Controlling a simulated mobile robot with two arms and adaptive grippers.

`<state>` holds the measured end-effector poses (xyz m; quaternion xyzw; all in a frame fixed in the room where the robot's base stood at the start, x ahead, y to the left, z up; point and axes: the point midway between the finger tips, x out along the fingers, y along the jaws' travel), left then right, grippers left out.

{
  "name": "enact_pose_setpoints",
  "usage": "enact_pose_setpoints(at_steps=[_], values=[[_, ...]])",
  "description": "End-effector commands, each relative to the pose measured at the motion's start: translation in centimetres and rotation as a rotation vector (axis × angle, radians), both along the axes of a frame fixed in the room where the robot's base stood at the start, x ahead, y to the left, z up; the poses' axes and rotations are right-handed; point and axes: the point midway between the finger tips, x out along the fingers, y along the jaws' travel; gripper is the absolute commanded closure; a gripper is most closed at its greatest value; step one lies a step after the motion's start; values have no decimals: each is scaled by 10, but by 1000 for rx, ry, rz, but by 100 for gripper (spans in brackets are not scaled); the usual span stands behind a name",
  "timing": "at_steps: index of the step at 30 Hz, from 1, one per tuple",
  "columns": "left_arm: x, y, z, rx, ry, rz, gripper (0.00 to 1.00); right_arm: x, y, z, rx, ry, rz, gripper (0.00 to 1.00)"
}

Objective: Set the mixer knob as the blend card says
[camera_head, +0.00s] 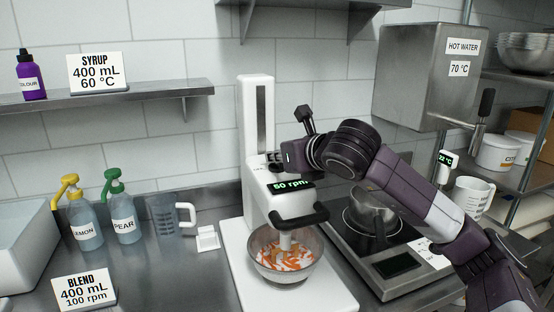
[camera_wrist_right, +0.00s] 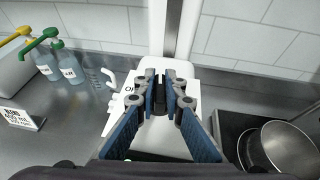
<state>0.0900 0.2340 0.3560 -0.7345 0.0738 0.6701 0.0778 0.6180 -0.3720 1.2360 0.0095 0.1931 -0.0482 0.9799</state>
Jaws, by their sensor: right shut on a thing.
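The white mixer (camera_head: 262,185) stands in the middle of the counter, and its green display (camera_head: 291,185) appears to read 50 rpm. My right gripper (camera_head: 273,160) is at the top of the mixer head; in the right wrist view (camera_wrist_right: 159,98) its fingers are shut on the dark mixer knob (camera_wrist_right: 158,92). The knob's marks are mostly hidden by the fingers. The blend card (camera_head: 84,290) at the front left reads 400 mL, 100 rpm. A clear bowl (camera_head: 312,268) with orange and white pieces sits under the mixer head. My left gripper is not in view.
A syrup card (camera_head: 98,72) is on the shelf. Lemon (camera_head: 84,222) and pear (camera_head: 122,215) pump bottles and a measuring jug (camera_head: 163,216) stand left of the mixer. A pot (camera_head: 371,212) is on the hot plate at right, below my right arm.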

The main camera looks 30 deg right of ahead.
Motion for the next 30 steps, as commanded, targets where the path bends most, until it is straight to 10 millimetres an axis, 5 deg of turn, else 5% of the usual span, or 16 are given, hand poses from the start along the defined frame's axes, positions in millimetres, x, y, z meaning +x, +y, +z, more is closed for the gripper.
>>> enact_pose_setpoints(at_steps=[15, 30], values=[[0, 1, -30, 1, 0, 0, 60, 1, 2, -3, 3, 1, -404, 100], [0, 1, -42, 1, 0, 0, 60, 0, 0, -3, 1, 9, -530, 100]])
